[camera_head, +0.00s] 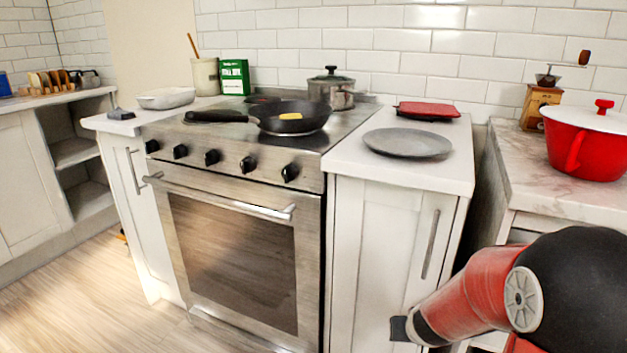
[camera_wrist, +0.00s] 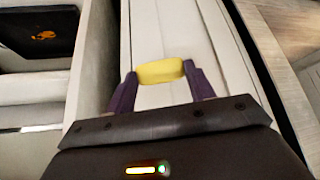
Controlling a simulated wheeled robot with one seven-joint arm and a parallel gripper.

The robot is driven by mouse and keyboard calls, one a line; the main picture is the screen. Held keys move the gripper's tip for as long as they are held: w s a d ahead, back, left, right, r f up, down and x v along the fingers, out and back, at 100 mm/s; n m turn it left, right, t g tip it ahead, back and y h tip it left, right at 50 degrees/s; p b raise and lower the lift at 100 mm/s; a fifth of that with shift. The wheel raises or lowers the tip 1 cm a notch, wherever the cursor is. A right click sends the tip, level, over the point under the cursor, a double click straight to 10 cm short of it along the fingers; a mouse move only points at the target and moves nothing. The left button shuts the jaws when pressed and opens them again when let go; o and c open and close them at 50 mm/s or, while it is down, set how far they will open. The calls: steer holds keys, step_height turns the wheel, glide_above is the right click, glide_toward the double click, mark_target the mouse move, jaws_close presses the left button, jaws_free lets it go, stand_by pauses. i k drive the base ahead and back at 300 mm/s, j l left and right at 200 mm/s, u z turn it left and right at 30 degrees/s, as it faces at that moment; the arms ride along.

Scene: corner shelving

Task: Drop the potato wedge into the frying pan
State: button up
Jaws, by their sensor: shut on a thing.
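The yellow potato wedge (camera_wrist: 160,71) is pinched between the purple fingertips of my gripper (camera_wrist: 160,80) in the wrist view. The black frying pan (camera_head: 291,126) sits on the stove at the centre of the head view, its handle pointing left. A small yellow piece (camera_head: 291,116) lies in the pan. My red and black arm is low at the right in the head view, in front of the cabinets and below counter height, well away from the pan. The wedge is not visible there.
A grey plate (camera_head: 408,143) lies on the white counter right of the stove, with a red flat item (camera_head: 428,110) behind it. A lidded pot (camera_head: 331,90) stands behind the pan. A red pot (camera_head: 587,145) stands on the marble counter at right.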

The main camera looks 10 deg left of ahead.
mark_target(295, 128)
steer(key=i+j, duration=0.1)
steer(key=j, duration=1.45)
steer(key=i, duration=0.05)
